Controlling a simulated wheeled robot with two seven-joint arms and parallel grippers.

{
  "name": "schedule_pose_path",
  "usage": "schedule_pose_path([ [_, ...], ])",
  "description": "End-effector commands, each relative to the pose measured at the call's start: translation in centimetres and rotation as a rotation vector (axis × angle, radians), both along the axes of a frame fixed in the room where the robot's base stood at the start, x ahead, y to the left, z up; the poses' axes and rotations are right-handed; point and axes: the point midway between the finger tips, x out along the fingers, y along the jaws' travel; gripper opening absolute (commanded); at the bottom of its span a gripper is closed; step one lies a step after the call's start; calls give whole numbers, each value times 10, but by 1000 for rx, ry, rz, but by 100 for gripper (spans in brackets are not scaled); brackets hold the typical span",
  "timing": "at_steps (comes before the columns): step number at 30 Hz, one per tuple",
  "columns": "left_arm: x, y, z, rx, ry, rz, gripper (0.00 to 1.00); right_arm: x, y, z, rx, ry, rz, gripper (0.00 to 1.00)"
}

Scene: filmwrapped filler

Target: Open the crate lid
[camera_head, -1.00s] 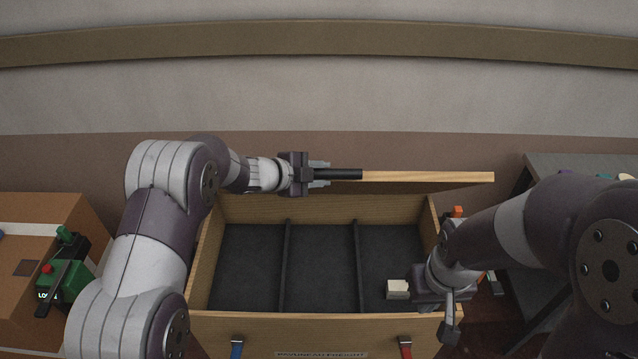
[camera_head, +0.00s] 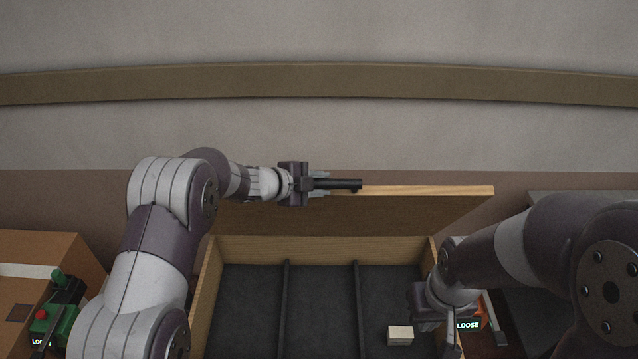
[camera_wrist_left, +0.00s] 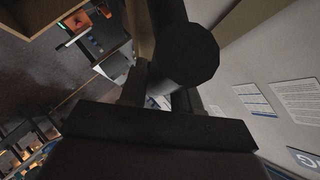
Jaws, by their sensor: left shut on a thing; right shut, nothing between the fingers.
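The wooden crate (camera_head: 320,249) stands open in front of me, with a dark floor in several compartments. Its wooden lid (camera_head: 420,212) is raised at the crate's back edge, near upright, its inner face towards me. My left gripper (camera_head: 320,184) is shut on the black lid handle (camera_head: 347,185) at the lid's top edge. The handle fills the upper middle of the left wrist view (camera_wrist_left: 188,55). My right gripper (camera_head: 428,305) is shut and empty over the crate's right side; its fingertips are hard to make out.
A small cream block (camera_head: 400,335) lies in the right compartment. A cardboard box (camera_head: 50,258) with a green device (camera_head: 60,315) stands at left. A device with a "LOOSE" display (camera_head: 468,325) and a grey table (camera_head: 575,198) are at right. A wall is behind.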

Motion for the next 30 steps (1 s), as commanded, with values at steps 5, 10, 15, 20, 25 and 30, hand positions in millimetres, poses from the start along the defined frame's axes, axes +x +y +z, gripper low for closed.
schedule_pose_path([
  [5,0,0,-1,1,2,0,52,0,0,0,0,0,0,0],
  [10,0,0,0,1,1,0,52,0,0,0,0,0,0,0],
  [15,-6,9,4,1,-1,2,52,0,0,-7,0,0,0,0],
  [20,-23,34,18,1,-2,4,52,0,0,-21,0,0,0,0],
  [25,-45,63,38,1,-3,3,52,0,0,-32,0,0,0,0],
  [30,-61,84,53,2,0,2,52,0,0,-38,0,0,0,0],
])
